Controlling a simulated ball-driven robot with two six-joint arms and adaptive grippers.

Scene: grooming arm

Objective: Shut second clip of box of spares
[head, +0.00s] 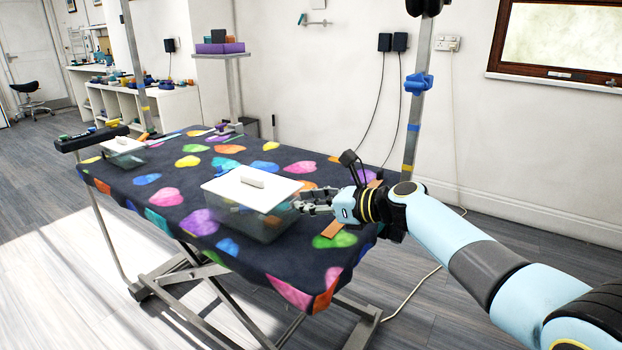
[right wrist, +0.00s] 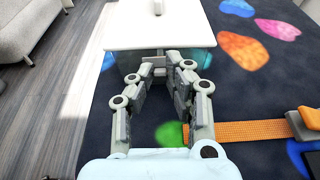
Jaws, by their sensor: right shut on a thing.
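A clear box with a white lid (head: 252,188) stands on the patterned table cover; its see-through wall (head: 235,214) shows below the lid. The lid also shows in the right wrist view (right wrist: 125,30). My right gripper (head: 306,203) is at the box's right side, just below the lid edge. In the right wrist view my right gripper (right wrist: 160,80) has its fingertips closed in around a small grey clip (right wrist: 154,66) at the lid's edge. The fingers partly hide the clip, and I cannot tell whether it is fully flat. My left gripper is not in view.
A second lidded clear box (head: 123,147) stands at the table's far left. An orange strap (right wrist: 240,131) lies on the cover beside my right gripper. A grey post (head: 413,130) with a blue clamp rises behind the table. The cover's middle is mostly clear.

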